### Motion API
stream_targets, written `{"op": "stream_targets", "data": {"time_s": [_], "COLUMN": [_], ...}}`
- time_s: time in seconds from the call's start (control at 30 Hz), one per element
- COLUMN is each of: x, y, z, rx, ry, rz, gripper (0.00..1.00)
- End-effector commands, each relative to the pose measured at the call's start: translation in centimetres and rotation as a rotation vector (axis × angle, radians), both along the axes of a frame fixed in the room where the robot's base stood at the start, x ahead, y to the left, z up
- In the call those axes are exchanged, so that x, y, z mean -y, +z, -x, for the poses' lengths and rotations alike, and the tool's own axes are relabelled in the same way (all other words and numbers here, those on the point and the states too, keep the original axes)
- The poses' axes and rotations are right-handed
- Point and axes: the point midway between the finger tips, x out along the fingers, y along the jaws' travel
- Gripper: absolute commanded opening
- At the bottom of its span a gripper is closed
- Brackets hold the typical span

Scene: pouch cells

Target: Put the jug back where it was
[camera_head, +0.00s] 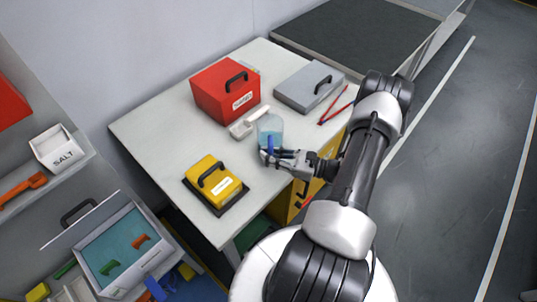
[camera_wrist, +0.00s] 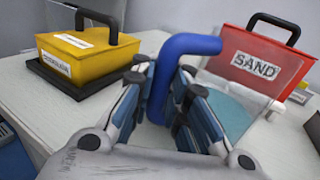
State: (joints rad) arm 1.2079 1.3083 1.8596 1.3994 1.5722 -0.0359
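The clear jug (camera_head: 270,127) with pale blue liquid inside and a blue handle is at the middle of the white table (camera_head: 150,125). My gripper (camera_head: 272,157) is at the jug's near side. In the wrist view the blue handle (camera_wrist: 187,45) rises between the two fingers of my gripper (camera_wrist: 165,105), which look closed on it. The clear jug body (camera_wrist: 232,105) shows behind the right finger. The jug looks upright. I cannot tell whether its base touches the table, as the fingers hide part of it.
A red SAND box (camera_head: 225,90) stands behind the jug, with a white object (camera_head: 247,124) between. A yellow box (camera_head: 214,180) sits front left, a grey case (camera_head: 309,86) back right, near red sticks (camera_head: 335,105). A SALT bin (camera_head: 60,148) is on the left shelf. Table between yellow and red boxes is clear.

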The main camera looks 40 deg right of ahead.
Motion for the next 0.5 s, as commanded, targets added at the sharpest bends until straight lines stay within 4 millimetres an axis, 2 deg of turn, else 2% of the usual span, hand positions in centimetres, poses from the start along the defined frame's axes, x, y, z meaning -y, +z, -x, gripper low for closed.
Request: {"op": "stream_targets", "data": {"time_s": [0.03,0.3,0.5], "x": [0.00,0.00,0.00], "y": [0.04,0.05,0.05], "z": [0.00,0.00,0.00], "rx": [0.000,0.000,0.000], "ry": [0.000,0.000,0.000], "rz": [0.000,0.000,0.000], "gripper": [0.15,0.33,0.34]}}
